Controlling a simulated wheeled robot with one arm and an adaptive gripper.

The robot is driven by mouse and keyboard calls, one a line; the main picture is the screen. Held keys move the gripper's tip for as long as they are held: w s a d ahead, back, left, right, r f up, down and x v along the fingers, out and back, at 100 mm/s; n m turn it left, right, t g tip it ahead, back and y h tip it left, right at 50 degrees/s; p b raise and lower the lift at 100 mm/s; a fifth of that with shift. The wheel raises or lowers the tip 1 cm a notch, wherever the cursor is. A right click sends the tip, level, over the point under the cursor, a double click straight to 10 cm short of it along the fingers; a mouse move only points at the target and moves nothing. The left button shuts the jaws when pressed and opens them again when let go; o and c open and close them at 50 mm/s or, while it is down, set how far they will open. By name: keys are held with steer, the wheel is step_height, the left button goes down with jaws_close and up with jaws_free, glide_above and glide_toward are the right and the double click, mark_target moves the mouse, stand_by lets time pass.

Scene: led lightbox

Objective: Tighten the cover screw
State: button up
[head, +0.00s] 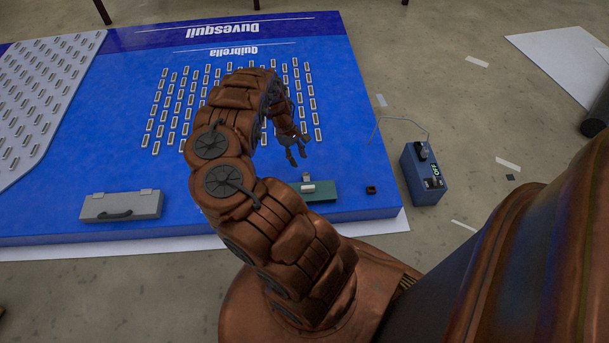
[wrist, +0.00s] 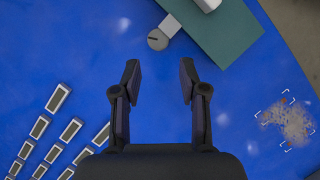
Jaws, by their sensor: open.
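A grey round disc with a dark slot, which looks like the screw head (wrist: 158,40), shows at the top middle of the wrist view. It sits at the end of a short light-grey piece beside a teal plate (wrist: 225,35). In the head view the teal plate (head: 322,192) lies near the blue panel's front edge, with a small grey part (head: 306,177) at its far edge. My gripper (wrist: 160,75) is open and empty, its two fingers apart, with the disc ahead of and between the tips. In the head view my gripper (head: 297,150) is above the blue panel, beyond the teal plate.
The blue panel (head: 350,130) carries rows of small light modules (wrist: 60,98).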

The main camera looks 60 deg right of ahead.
mark_target(306, 175)
steer(key=b+x, duration=0.1)
steer(key=x, duration=0.3)
steer(key=b+x, duration=0.1)
steer(key=x, duration=0.3)
steer(key=shift+s+d+b, duration=0.1)
steer(key=shift+d+b, duration=0.05)
steer(key=shift+b, duration=0.25)
steer(key=shift+r, duration=0.1)
jaws_close()
